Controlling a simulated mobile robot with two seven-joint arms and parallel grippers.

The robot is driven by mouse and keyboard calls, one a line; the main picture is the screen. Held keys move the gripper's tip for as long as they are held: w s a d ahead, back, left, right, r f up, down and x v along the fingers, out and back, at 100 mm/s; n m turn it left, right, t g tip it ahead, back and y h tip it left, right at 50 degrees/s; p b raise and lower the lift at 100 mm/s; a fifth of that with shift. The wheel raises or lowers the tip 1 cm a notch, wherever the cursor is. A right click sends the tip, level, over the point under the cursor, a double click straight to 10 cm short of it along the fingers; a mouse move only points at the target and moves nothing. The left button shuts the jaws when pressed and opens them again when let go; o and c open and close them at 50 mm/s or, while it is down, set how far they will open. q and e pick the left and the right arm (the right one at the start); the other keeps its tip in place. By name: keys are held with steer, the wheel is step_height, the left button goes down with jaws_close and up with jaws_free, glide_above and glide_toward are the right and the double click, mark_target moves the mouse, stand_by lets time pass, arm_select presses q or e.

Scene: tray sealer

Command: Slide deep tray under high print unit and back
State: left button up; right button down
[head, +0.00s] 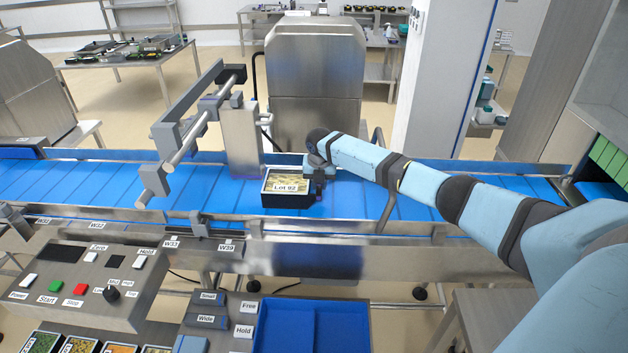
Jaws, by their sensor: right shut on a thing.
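The deep tray (287,200), black with pale food under a film marked "Lot 92", sits on the blue conveyor belt (420,202). My right gripper (318,182) is at the tray's right side, shut on its edge; its fingertips are partly hidden by the wrist. The print unit (241,138), a grey upright box on a bracket with rods, stands at the belt just left of and behind the tray. The tray is to the right of the unit, not beneath it. My left gripper is not in view.
A metal guide rail (340,228) runs along the belt's front edge. A clamp arm (160,182) reaches over the belt at left. In front stand a control panel (85,280) and a blue bin (312,335). The belt to the left is clear.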

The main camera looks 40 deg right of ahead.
steer(key=shift+s+d+r+p, duration=0.1)
steer(key=shift+s+d+p, duration=0.45)
steer(key=shift+s+d, duration=0.3)
steer(key=shift+s+d+p, duration=0.55)
steer(key=shift+s+d, duration=0.05)
steer(key=shift+d, duration=0.3)
steer(key=shift+s+d+p, duration=0.45)
steer(key=shift+s+d, duration=0.45)
steer(key=shift+d, duration=0.2)
steer(key=c, duration=1)
jaws_free()
steer(key=shift+o, duration=0.2)
